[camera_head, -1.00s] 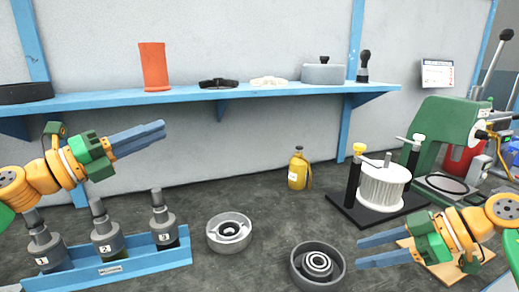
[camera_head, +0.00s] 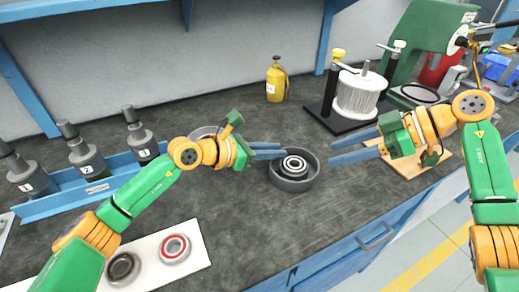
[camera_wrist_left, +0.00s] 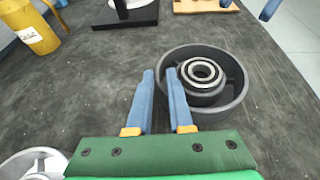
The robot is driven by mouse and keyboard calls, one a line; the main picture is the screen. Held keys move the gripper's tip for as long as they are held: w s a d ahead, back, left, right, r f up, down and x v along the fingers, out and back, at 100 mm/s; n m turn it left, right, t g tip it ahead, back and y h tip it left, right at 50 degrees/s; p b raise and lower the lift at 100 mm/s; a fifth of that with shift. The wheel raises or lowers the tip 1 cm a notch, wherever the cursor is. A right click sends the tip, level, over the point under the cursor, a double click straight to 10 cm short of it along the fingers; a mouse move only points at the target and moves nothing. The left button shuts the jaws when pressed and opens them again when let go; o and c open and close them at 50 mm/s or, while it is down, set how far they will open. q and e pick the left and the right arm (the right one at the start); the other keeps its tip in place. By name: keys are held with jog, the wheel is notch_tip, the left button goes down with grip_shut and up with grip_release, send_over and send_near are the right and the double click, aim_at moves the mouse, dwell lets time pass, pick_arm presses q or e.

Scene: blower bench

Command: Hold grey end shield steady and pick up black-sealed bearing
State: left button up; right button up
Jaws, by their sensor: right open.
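The dark grey end shield (camera_head: 312,182) is a round dish on the bench between my grippers. A bearing with bright rings and a dark band between them (camera_head: 295,164) sits at its centre. The left wrist view also shows the shield (camera_wrist_left: 240,103) and bearing (camera_wrist_left: 203,72). My left gripper (camera_head: 284,151) is open with a narrow gap, its fingertips at the shield's left rim; the right-hand finger overlaps the rim in the wrist view. I cannot tell whether they touch it. My right gripper (camera_head: 331,152) is open and empty, just right of the shield.
A light grey shield (camera_head: 203,132) is partly hidden behind my left wrist. A white mat (camera_head: 198,240) holds a red-sealed bearing (camera_head: 175,249) and a dark bearing (camera_head: 122,268). A yellow bottle (camera_head: 277,82), a black stand with a white coil (camera_head: 358,95) and a blue rack (camera_head: 125,170) stand around.

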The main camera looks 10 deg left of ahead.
pick_arm(q)
jog(key=shift+w+d, duration=0.15)
grip_shut()
jog(key=shift+f, duration=0.2)
dwell(1.1)
